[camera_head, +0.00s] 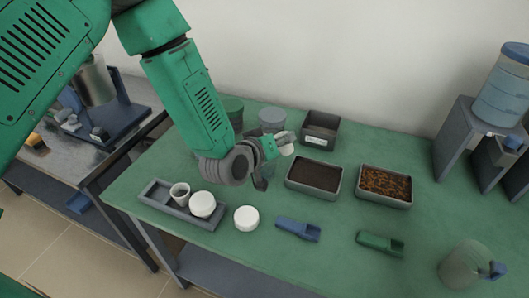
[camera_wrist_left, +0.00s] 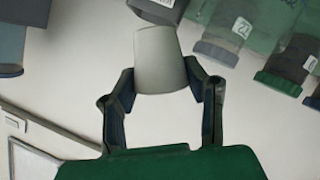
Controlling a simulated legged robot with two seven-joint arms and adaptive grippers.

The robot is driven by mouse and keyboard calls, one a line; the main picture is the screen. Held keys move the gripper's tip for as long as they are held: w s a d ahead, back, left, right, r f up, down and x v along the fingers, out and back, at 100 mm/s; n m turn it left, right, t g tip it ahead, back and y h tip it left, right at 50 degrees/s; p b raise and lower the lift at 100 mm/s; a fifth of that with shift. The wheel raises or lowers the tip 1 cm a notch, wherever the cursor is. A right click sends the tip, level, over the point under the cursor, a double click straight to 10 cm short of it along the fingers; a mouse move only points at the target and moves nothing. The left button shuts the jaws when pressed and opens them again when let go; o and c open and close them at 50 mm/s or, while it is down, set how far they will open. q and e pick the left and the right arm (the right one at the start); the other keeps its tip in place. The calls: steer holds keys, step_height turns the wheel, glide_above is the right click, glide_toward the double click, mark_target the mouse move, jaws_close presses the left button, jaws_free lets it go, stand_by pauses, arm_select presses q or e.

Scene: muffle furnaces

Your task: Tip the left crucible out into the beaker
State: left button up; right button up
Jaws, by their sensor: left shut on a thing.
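My left gripper (camera_head: 272,152) is shut on a pale, tapered crucible (camera_wrist_left: 160,60). It holds it above the green table; a small pale part of the crucible shows in the head view (camera_head: 287,149). Another crucible (camera_head: 180,192) stands upright in the grey tray (camera_head: 155,194), beside a round white lid-like piece (camera_head: 202,204). A second round white piece (camera_head: 246,217) lies on the table right of the tray. The held crucible's inside is hidden. My right gripper is in neither view.
Blue (camera_head: 298,229) and green (camera_head: 380,243) scoops lie in front.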

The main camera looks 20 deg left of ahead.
arm_select(q)
steer(key=shift+a+n, duration=0.2)
steer(key=shift+n, duration=0.1)
stand_by(0.6)
steer(key=shift+a+f+n+h+b, duration=0.15)
steer(key=shift+n+h+b, duration=0.65)
steer(key=shift+b, duration=0.5)
stand_by(1.0)
steer(key=shift+f, duration=0.1)
stand_by(0.4)
steer(key=shift+n+b, duration=0.3)
steer(key=shift+b, duration=0.1)
steer(key=shift+a, duration=0.1)
stand_by(0.3)
steer(key=shift+a+f+n+t+h+b, duration=0.1)
steer(key=shift+n+t+h+b, duration=0.2)
steer(key=shift+b, duration=0.15)
stand_by(0.5)
steer(key=shift+a+f+n+b, duration=0.1)
steer(key=shift+n+b, duration=0.2)
steer(key=shift+b, duration=0.2)
steer(key=shift+c, duration=0.2)
